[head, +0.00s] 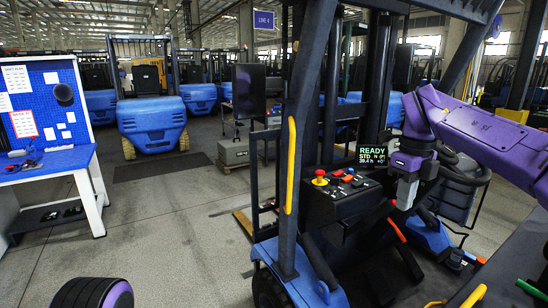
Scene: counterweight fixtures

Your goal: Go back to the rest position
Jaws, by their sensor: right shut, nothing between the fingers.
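My right arm comes in from the right, purple and black. Its gripper (405,197) points down, shut and empty, just right of the small display (372,154) and the control panel (343,193) of a blue forklift (318,283). The display reads READY, STD and 39.4 h. A gap between gripper and panel is hard to judge. My left gripper is out of view; a dark, purple-edged part at the bottom left is probably my left arm.
The forklift's dark upright post with a yellow handle (291,165) stands left of the panel. The steering wheel (462,168) lies behind my right arm. A blue workbench (45,165) with tools stands at left. Grey floor (165,215) between them is clear.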

